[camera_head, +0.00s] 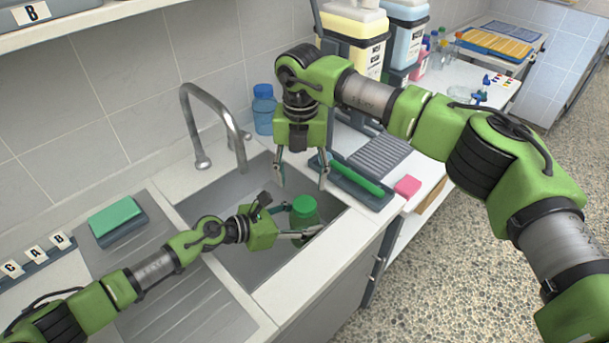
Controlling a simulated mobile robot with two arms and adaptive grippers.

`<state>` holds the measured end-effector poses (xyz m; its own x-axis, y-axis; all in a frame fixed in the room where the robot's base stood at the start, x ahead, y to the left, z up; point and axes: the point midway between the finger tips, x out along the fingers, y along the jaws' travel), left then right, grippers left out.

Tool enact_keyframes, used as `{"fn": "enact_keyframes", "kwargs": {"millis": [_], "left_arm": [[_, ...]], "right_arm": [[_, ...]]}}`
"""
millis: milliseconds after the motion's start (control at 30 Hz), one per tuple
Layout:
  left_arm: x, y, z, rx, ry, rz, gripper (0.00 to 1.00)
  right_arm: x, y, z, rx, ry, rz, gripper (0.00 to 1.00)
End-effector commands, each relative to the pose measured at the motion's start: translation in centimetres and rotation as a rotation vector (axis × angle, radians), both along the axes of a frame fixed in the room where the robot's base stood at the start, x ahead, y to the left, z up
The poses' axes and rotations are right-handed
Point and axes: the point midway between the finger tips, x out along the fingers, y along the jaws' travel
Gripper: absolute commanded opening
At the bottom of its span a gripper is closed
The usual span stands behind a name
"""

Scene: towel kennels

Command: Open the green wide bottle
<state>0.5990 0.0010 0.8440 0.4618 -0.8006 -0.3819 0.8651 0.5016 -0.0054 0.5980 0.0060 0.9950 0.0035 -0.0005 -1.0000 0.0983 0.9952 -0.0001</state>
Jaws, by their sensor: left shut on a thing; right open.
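The green wide bottle (303,220) with its green cap (304,204) stands upright in or just above the sink at its right side; I cannot tell whether it touches the sink floor. My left gripper (305,231) comes in from the left over the sink and is shut on the bottle's body. Its fingers partly cover the bottle. The cap is on the bottle. My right gripper (301,182) hangs above the bottle, pointing down, with its fingers spread and nothing between them. The cap is a little below and apart from its fingertips.
The tap (215,125) arches over the sink (205,206) at the back left. A blue bottle (264,110) stands behind the sink. A tray with a green roll (356,180) and a pink block (407,186) lie on the right. A green sponge (115,216) lies on the left.

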Motion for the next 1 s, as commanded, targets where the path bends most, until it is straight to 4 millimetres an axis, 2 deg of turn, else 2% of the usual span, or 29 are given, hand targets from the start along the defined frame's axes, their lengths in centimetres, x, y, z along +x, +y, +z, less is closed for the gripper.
{"fn": "enact_keyframes", "kwargs": {"millis": [600, 800, 1000], "left_arm": [[-0.06, 0.07, -0.17, 0.002, 0.002, 0.0, 0.0], [-0.06, 0.07, -0.19, 0.002, 0.003, -0.001, 0.0], [-0.07, 0.06, -0.19, 0.002, 0.003, -0.001, 0.0]], "right_arm": [[0.13, -0.44, -0.03, 0.002, 0.001, -1.1, 0.53], [0.18, -0.63, -0.05, 0.002, 0.002, -1.356, 0.53], [0.19, -0.69, -0.3, 0.002, 0.003, -1.465, 0.53]]}}
